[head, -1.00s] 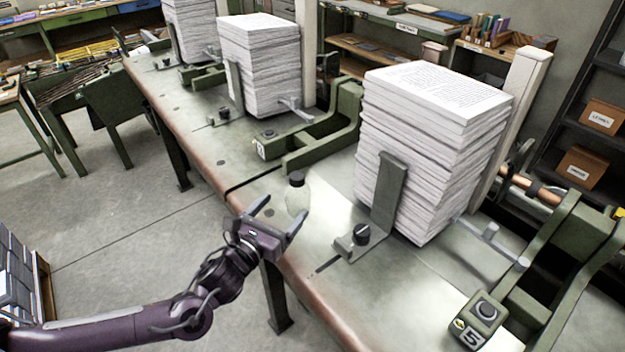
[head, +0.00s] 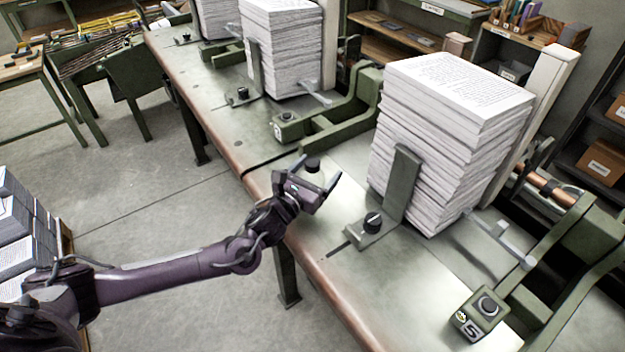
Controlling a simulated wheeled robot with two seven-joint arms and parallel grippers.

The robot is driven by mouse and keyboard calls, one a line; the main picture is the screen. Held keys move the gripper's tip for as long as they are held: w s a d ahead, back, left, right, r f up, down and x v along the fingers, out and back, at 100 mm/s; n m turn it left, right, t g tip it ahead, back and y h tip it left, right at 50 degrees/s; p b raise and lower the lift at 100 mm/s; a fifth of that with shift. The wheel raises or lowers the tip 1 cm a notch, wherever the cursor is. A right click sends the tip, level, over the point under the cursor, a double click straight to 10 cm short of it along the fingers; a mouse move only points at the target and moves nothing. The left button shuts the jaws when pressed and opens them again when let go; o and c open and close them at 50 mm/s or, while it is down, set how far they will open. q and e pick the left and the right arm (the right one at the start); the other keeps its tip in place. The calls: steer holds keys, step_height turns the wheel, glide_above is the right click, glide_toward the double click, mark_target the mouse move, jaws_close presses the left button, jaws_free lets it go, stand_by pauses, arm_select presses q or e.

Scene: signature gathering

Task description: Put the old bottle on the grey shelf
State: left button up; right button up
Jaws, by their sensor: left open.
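The old bottle (head: 313,164), small and pale with a dark cap, stands on the green workbench (head: 355,285) near its front edge. My left gripper (head: 318,173) is open, its fingers on either side of the bottle; the gripper hides most of the bottle's body. I cannot tell whether the fingers touch it. A dark grey shelf unit (head: 583,133) with brown boxes is partly in view at the right edge. My right gripper is not in view.
A tall paper stack (head: 435,150) in a green clamp stands right of the bottle. Another paper stack (head: 283,50) and a green press arm (head: 345,120) stand behind it. A black knob (head: 373,221) sits on the bench.

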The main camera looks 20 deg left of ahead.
arm_select(q)
steer(key=c, duration=1.1)
steer(key=shift+o, duration=0.2)
